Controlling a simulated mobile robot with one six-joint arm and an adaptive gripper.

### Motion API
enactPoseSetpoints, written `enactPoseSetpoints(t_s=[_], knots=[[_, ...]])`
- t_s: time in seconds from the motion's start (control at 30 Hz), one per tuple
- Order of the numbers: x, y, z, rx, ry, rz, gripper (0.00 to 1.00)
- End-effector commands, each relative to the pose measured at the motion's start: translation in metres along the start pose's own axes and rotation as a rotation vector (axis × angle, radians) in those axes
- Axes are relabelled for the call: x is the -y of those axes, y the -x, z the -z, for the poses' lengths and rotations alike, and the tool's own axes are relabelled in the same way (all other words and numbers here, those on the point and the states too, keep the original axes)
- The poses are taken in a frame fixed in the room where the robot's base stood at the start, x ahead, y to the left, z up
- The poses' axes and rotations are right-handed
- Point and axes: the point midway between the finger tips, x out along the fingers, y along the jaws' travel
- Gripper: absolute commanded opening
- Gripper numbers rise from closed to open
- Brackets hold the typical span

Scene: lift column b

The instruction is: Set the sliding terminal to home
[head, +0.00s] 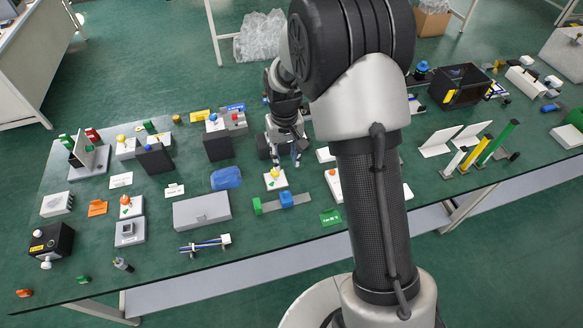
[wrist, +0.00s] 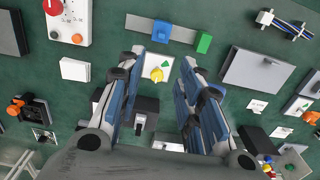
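A grey rail (head: 271,205) on the table carries a blue block (head: 287,199) partway along it and a green block (head: 257,206) at its left end. In the wrist view the blue block (wrist: 161,31) is near the rail's middle and the green block (wrist: 203,42) is at the right end. I cannot read any home mark on it. My gripper (head: 286,161) is above the table, behind the rail. In the wrist view my gripper (wrist: 160,62) is open with nothing between its fingers; the rail lies beyond the fingertips, apart from them.
A white plate with a yellow knob (head: 275,174) lies just behind the rail, below my gripper. A grey box (head: 202,210) and a blue rounded object (head: 226,178) stand to the left. A green label (head: 330,217) lies right of the rail. Bare table is in front.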

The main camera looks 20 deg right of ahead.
Motion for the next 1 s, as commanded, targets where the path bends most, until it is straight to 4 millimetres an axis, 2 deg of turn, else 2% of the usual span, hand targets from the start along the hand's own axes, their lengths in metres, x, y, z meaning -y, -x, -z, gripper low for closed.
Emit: enactPoseSetpoints(t_s=[0.17,0.7,0.83,1.0], knots=[[0.000,-0.021,-0.001,0.005,0.000,0.000,0.33],[0.000,-0.137,-0.002,0.005,0.000,0.000,0.33],[0.000,-0.157,-0.001,0.004,0.000,0.000,0.33],[0.000,-0.171,-0.001,0.002,0.000,0.000,0.33]])
